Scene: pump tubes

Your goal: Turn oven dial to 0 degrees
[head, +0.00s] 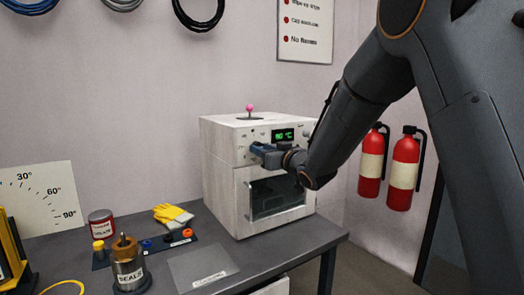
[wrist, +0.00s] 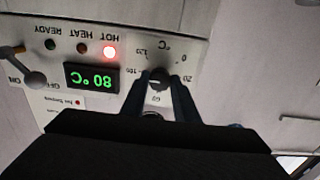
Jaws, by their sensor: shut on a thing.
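The white oven (head: 222,190) stands on the grey bench, and my gripper (head: 259,149) reaches its upper front panel. In the wrist view, which shows the panel upside down, the small dark dial (wrist: 158,80) sits between the two fingertips of my gripper (wrist: 159,90). The fingers are shut on it. Printed degree numbers ring the dial, partly hidden by the fingers. The dial's exact pointer direction is too small to tell. The green display (wrist: 91,79) appears to read 80 °C, and it also shows in the head view (head: 284,134). The red HOT lamp (wrist: 109,52) is lit.
A lever switch (wrist: 30,72) marked ON and OFF is beside the display. A pink-knobbed stick (head: 250,108) tops the oven. Fire extinguishers (head: 403,172) hang at right.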

